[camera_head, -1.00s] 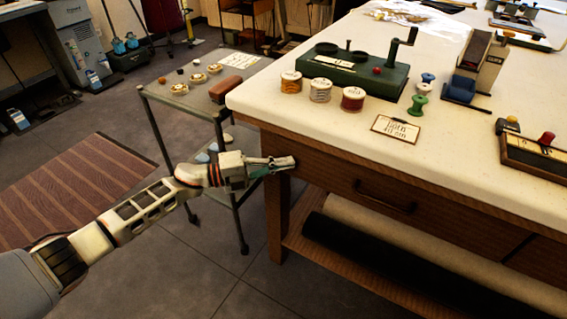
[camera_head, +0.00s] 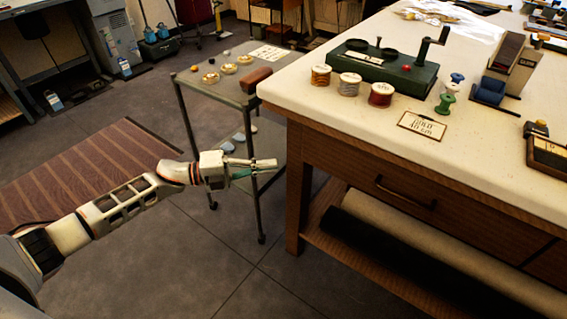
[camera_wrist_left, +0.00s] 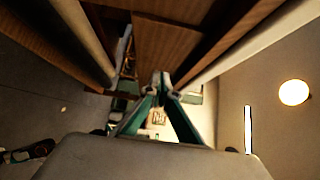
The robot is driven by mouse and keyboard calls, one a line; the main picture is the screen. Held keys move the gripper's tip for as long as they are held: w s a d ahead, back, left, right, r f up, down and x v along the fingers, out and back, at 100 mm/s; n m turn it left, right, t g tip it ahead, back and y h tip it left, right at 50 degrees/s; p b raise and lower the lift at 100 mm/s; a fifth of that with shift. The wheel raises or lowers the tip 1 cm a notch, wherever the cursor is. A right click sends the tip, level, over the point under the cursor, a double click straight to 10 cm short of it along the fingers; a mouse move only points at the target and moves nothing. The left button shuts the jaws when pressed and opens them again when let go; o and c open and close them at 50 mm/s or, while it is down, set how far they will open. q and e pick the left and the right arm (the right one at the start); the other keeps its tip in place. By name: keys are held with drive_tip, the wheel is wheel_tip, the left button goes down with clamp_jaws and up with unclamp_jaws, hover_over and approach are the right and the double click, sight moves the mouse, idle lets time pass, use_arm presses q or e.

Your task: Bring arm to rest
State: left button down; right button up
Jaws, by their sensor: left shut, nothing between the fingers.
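My left arm comes in from the left in the head view. My left gripper (camera_head: 276,165) is shut and empty. It appears in front of the metal side cart and just left of the costume table (camera_head: 400,135), below the level of the tabletop. In the left wrist view the fingers of my left gripper (camera_wrist_left: 160,80) come together at their tips with nothing between them. The wooden underside and drawer front of the table fill the upper part of that view. My right gripper is not in view.
The metal cart (camera_head: 225,93) with small dishes and a brown block (camera_head: 256,80) stands left of the table. Thread spools (camera_head: 350,84), a green device (camera_head: 385,75) and a label card (camera_head: 422,125) are on the tabletop. A striped rug (camera_head: 85,175) lies on open floor.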

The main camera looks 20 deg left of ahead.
use_arm(q)
drive_tip(key=shift+s+a, duration=0.2)
drive_tip(key=shift+a, duration=0.15)
drive_tip(key=s+d+f+n+t+y+p, duration=0.2)
drive_tip(key=s+d+n+t+y+p, duration=0.45)
drive_tip(key=n, duration=0.65)
drive_tip(key=s+a+f+n+g+y+p, duration=0.2)
drive_tip(key=s+f+n, duration=0.3)
drive_tip(key=s, duration=0.7)
drive_tip(key=s+a+f+n+g+y+p, duration=0.1)
drive_tip(key=s+a+f+n+g+y, duration=0.1)
drive_tip(key=s+f+n+y, duration=0.3)
drive_tip(key=s+f+n, duration=0.1)
drive_tip(key=s+n, duration=0.2)
drive_tip(key=s, duration=0.3)
drive_tip(key=shift+s+p, duration=0.35)
drive_tip(key=shift+s, duration=0.05)
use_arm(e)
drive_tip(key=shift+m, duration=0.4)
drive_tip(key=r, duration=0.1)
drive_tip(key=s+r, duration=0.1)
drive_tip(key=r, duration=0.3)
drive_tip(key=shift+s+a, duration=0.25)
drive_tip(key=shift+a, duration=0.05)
use_arm(q)
drive_tip(key=shift+f, duration=0.1)
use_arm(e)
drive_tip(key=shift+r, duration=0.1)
